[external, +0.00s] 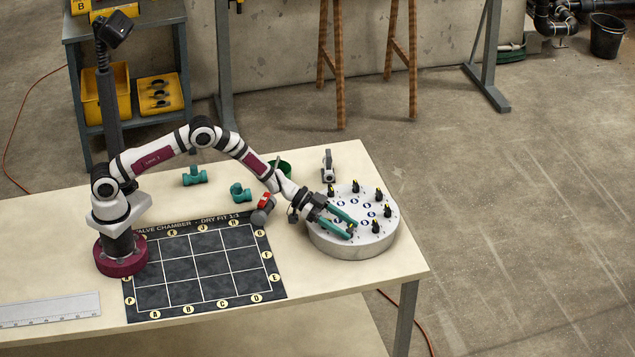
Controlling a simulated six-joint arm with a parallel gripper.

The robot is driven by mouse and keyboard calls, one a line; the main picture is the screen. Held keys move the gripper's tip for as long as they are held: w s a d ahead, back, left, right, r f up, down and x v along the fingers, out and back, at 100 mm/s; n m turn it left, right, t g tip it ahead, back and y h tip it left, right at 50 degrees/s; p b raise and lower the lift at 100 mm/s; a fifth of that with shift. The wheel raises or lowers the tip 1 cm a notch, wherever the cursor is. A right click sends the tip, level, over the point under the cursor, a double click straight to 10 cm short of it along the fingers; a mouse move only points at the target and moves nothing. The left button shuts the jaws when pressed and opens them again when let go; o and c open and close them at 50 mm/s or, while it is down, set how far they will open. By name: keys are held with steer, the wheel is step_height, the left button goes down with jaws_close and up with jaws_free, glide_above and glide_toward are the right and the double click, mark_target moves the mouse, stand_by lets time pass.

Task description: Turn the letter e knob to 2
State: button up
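A round, light grey dial plate (340,248) lies at the right end of the table. Several black knobs with yellow marks stand around its top, such as one at the right (387,211) and one at the back (331,189). The letters and numbers are too small to read, so I cannot tell which knob is e. My gripper (353,229) reaches over the plate from the left, its two teal fingers apart. A knob (350,230) at the plate's front shows between or just beside the fingertips; I cannot tell whether they touch it.
A black gridded mat (205,265) with lettered yellow discs lies left of the plate. A ruler (48,309) lies at the front left.

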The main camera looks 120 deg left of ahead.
jaws_close()
steer(key=shift+a+r+m+h, duration=0.1)
steer(key=shift+a+m+h, duration=0.05)
steer(key=shift+m+h, duration=0.65)
steer(key=shift+h, duration=0.2)
steer(key=shift+o, duration=2)
jaws_free()
steer(key=d+v, duration=0.1)
steer(key=v, duration=1.4)
steer(key=shift+s+a, duration=0.4)
steer(key=shift+a, duration=0.05)
